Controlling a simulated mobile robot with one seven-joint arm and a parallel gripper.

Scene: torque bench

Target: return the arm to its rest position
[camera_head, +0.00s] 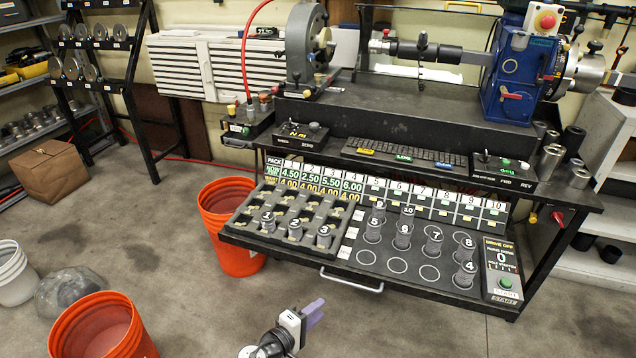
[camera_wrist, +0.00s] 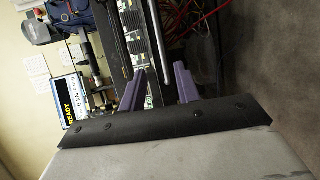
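My gripper (camera_head: 313,311) is low in the head view, in front of the bench and over the open concrete floor. Its purple fingers stand apart from the bench's front handle. In the wrist view, the two purple fingers of my gripper (camera_wrist: 160,82) are spread with a gap between them and nothing held. Most of my arm is outside the head view; only the white and dark end section shows.
The torque bench (camera_head: 400,125) stands behind my gripper, with numbered cylinders on its lower shelf and a front handle (camera_head: 351,283). Orange buckets (camera_head: 228,255) and (camera_head: 104,335) stand to the left. Concrete floor is clear around my gripper.

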